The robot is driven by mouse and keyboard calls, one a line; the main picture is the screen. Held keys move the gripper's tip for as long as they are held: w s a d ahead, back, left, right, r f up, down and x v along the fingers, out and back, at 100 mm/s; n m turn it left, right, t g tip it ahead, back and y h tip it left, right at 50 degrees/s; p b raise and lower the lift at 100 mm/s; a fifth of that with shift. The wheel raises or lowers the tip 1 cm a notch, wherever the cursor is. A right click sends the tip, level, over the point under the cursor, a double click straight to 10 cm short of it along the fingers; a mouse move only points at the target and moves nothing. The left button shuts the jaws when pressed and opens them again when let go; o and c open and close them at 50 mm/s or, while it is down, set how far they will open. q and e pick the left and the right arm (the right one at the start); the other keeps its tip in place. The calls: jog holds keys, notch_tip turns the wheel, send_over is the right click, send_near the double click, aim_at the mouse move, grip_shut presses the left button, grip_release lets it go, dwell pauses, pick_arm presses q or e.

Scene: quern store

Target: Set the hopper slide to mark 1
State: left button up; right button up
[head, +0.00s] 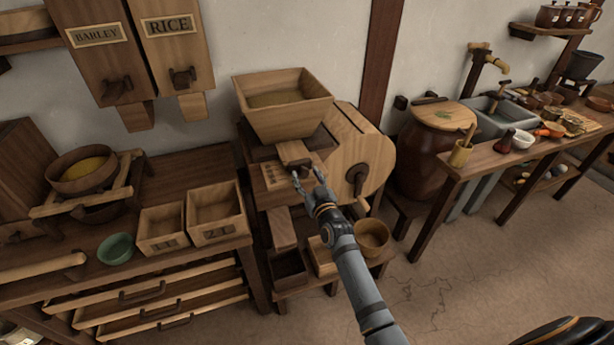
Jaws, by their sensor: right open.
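The wooden hopper (283,112) is a wide square funnel with grain in it, on top of the mill (355,150) in the middle of the head view. Below its front is the slide (294,152), a small wooden block. A pale plate with small dark marks (272,175) sits just below and left of the slide; the marks are too small to read. My right gripper (307,180) is open, with its fingertips close to the slide's front end. I cannot tell whether they touch it. My left gripper is not in view.
A crank (358,180) sticks out at the mill's right side, close to my right arm. Left are two open boxes (215,213) and a green bowl (115,248). A large jar (430,150) stands at right.

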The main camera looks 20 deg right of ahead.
jog(key=shift+c, duration=0.4)
grip_shut()
